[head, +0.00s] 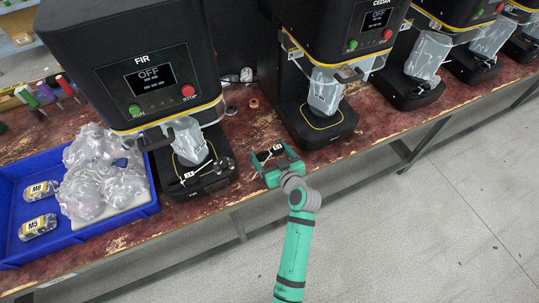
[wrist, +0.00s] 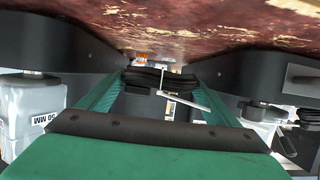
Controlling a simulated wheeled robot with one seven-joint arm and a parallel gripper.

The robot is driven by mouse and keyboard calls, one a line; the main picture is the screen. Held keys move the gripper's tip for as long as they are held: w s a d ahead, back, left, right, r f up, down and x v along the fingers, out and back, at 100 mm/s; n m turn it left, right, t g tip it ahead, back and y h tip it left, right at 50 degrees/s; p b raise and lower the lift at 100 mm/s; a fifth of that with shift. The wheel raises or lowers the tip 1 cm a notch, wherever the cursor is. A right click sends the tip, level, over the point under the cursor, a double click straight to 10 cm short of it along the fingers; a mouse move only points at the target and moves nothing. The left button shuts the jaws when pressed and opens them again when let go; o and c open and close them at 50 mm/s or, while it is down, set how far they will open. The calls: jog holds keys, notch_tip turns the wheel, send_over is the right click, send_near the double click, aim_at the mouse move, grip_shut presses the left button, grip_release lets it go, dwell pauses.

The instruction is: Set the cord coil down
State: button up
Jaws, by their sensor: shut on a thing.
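The cord coil (head: 268,155) is a black bundle with a pale tie or tag. My green gripper (head: 276,166) is shut on it, over or near the front edge of the bench between the FIR and CEDAR machines. In the wrist view the coil (wrist: 163,79) lies crosswise between the two fingertips of my gripper (wrist: 160,84), with a pale strip sticking out. The worn red bench top (wrist: 200,20) shows beyond it. I cannot tell whether the coil touches the bench.
The FIR machine (head: 135,60) stands left and the CEDAR machine (head: 335,40) right, both close to my gripper. Another black item with a tag lies on FIR's base (head: 213,182). A blue tray (head: 75,238) holds bags. The bench (head: 245,128) has bare room between the machines.

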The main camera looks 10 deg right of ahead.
aim_at(269, 155)
jog(key=shift+w+d+f, duration=0.15)
jog(key=shift+w+f, duration=0.65)
jog(key=shift+f, duration=0.15)
jog(key=shift+w+d+f, duration=0.1)
jog(key=shift+w+f, duration=0.15)
jog(key=shift+f, duration=0.65)
jog(key=shift+w+f, duration=0.2)
jog(key=shift+f, duration=0.7)
jog(key=shift+f, duration=0.1)
jog(key=shift+f, duration=0.1)
jog(key=o, duration=1.1)
jog(key=shift+s, duration=0.1)
jog(key=v, duration=1)
jog(key=shift+s+d, duration=0.15)
jog(key=shift+s, duration=0.1)
jog(key=shift+v, duration=0.75)
